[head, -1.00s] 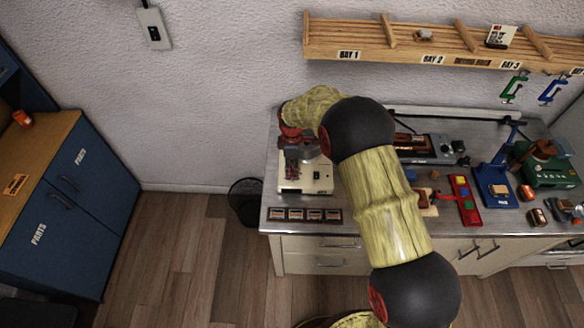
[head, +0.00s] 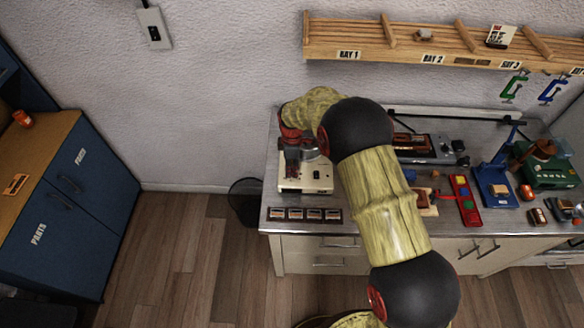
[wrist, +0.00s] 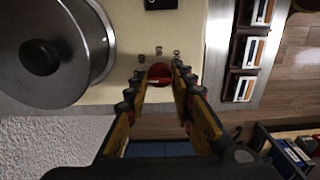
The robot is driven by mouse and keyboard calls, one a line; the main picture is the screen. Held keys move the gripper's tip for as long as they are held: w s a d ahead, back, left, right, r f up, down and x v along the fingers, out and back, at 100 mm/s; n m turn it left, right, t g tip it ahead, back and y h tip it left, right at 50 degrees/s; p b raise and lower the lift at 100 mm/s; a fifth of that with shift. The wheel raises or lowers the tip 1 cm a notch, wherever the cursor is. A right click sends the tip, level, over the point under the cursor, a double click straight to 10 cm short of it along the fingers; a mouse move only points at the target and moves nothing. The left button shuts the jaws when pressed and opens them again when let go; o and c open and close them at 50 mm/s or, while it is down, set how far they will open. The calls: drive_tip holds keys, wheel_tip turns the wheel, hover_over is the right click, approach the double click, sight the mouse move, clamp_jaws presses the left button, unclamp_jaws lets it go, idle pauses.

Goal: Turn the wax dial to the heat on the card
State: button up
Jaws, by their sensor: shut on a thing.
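The wax dial (wrist: 160,72) is a small red knob with a pale mark, on the cream wax heater base (wrist: 190,30). Several small marks lie in an arc around it, too small to read. My gripper (wrist: 160,82) has one finger on each side of the dial and is shut on it. The heater's round metal pot (wrist: 75,60) with a black lid knob stands left of the dial in the wrist view. In the head view the heater base (head: 305,180) shows at the bench's left end, with my gripper over it. A card (head: 500,36) stands on the wall shelf; its print is unreadable.
A strip of several small framed pieces (head: 304,215) lies along the bench's front edge. A red tray (head: 465,200), a blue press (head: 494,185) and a green machine (head: 550,165) stand to the right. A dark bin (head: 245,200) is on the floor at left.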

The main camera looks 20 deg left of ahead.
clamp_jaws()
drive_tip(key=shift+m, duration=0.4)
drive_tip(key=m+b, duration=0.2)
drive_tip(key=m, duration=0.3)
drive_tip(key=shift+m, duration=0.3)
drive_tip(key=m, duration=0.3)
drive_tip(key=shift+m+b, duration=0.3)
drive_tip(key=m, duration=0.3)
drive_tip(key=shift+m, duration=0.4)
drive_tip(key=m+b, duration=0.1)
drive_tip(key=m, duration=1.1)
drive_tip(key=shift+r+m, duration=0.1)
drive_tip(key=shift+m, duration=0.6)
